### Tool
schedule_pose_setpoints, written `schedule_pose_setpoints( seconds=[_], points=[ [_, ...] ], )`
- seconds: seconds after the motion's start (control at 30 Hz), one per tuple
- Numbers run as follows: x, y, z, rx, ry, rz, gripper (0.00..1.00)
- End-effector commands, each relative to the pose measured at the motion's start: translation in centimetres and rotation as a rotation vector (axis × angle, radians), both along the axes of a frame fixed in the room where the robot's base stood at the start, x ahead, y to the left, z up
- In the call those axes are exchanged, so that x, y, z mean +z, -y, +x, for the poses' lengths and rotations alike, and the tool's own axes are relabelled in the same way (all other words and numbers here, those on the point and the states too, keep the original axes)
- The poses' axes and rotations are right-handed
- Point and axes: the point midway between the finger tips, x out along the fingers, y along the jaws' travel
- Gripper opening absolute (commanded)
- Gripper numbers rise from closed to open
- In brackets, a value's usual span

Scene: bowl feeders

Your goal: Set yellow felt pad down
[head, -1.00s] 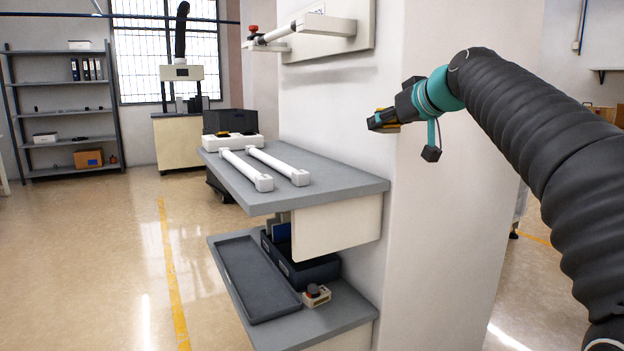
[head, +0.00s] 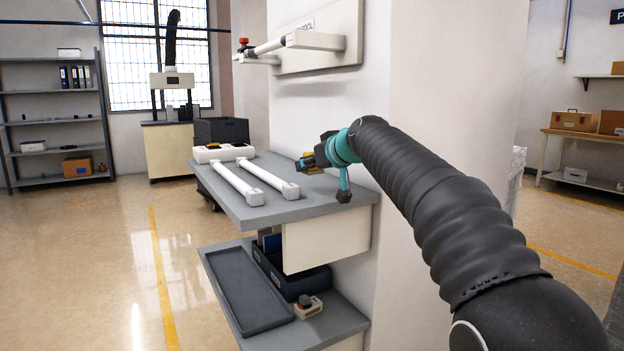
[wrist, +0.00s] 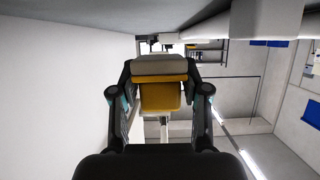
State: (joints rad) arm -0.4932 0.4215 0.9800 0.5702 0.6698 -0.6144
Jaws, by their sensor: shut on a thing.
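My gripper (head: 312,162) is at the right of the upper grey shelf (head: 345,191), close to the wall and near shelf height. It is shut on the yellow felt pad (wrist: 160,97), which sits between the two fingers in the wrist view under a beige piece (wrist: 160,66). In the head view only a small yellow patch of the pad shows at the fingers. I cannot tell whether the pad touches the shelf.
Two white rails (head: 235,184) run along the upper shelf to a white block (head: 222,152). The lower shelf holds a dark tray (head: 248,290), a dark bin (head: 305,283) and a small knobbed block (head: 308,306). A white bar fixture (head: 318,40) juts from the wall above.

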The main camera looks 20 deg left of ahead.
Motion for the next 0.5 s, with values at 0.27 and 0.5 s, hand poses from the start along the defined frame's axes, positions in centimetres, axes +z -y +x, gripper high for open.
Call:
schedule_pose_setpoints(
  seconds=[0.27, 0.5],
  points=[
    [-3.2, -0.2, 0.1, -0.001, -0.002, 0.000, 0.12],
    [-4.1, -0.2, 0.1, -0.001, 0.001, 0.001, 0.12]
  ],
)
